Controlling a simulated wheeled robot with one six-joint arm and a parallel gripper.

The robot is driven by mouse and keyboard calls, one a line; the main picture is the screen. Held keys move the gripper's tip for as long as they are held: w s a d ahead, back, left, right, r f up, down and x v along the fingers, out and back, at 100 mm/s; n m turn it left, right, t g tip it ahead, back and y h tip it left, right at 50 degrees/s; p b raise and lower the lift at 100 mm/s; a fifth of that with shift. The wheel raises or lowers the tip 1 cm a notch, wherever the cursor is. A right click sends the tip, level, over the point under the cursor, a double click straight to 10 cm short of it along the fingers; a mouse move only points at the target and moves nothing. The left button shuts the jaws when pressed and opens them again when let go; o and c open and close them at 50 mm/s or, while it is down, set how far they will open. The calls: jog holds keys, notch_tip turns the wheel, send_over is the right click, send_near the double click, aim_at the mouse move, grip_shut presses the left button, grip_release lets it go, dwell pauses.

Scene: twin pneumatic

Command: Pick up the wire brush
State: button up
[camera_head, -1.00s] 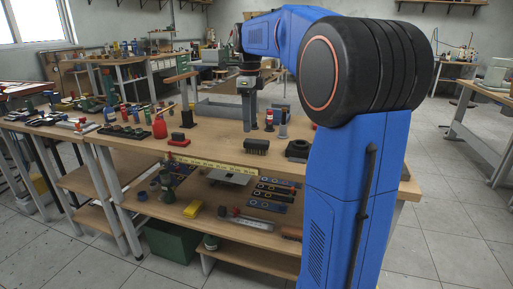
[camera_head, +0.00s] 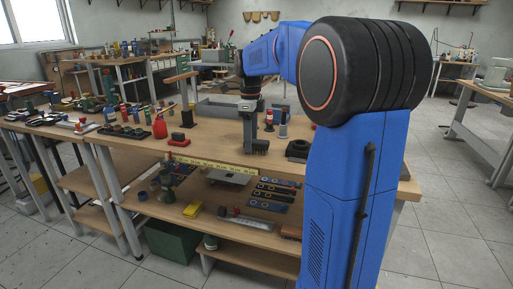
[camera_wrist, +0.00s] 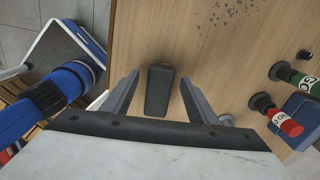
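The wire brush (camera_wrist: 159,90) shows in the wrist view as a dark, block-shaped thing on the wooden bench top. It lies between the two fingers of my gripper (camera_wrist: 159,76), which are open with a gap on each side of it. Its bristles cannot be made out in the wrist view. In the head view my gripper (camera_head: 248,138) is lowered over the front part of the bench, and the dark brush (camera_head: 260,146) is partly hidden behind it.
On the bench top (camera_head: 205,150), a red and white cylinder (camera_head: 269,121) and a grey cylinder (camera_head: 283,127) stand behind the brush. A dark block (camera_head: 298,149) lies to its right. A yellow rule (camera_head: 215,166) runs along the front edge. A red bottle (camera_head: 159,127) stands left.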

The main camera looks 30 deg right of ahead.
jog(key=c, duration=1.1)
jog(key=shift+r, duration=0.15)
notch_tip(320, 180, up, 10)
jog(key=shift+f, duration=0.1)
